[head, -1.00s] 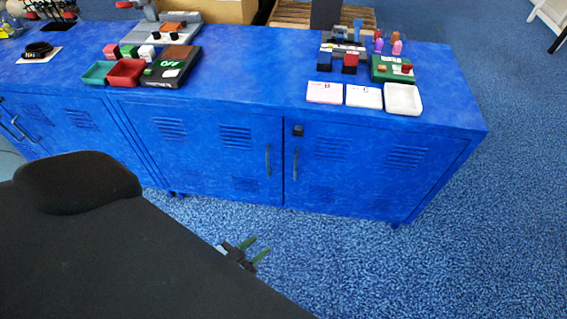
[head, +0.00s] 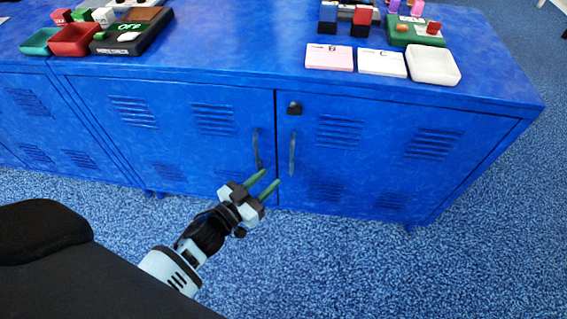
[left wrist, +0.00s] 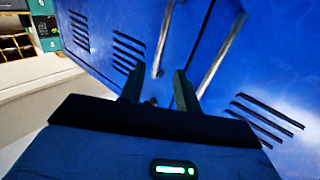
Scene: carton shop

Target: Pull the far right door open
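The far right door (head: 385,160) is a blue louvred cabinet door, closed, with an upright dark bar handle (head: 292,153) near its left edge. The door to its left (head: 180,130) is also closed, with its own handle (head: 257,150) close by across the seam. My left gripper (head: 271,182) is open and empty. In the head view its fingertips show just below the two handles. In the left wrist view two bar handles rise past the spread fingers (left wrist: 160,90); I cannot tell contact there. My right gripper is not in view.
A black lock knob (head: 294,107) sits above the far right handle. The cabinet top carries pink and white cards (head: 330,57), a white tray (head: 433,64), and red and teal trays (head: 75,39). Blue carpet (head: 330,265) in front is clear.

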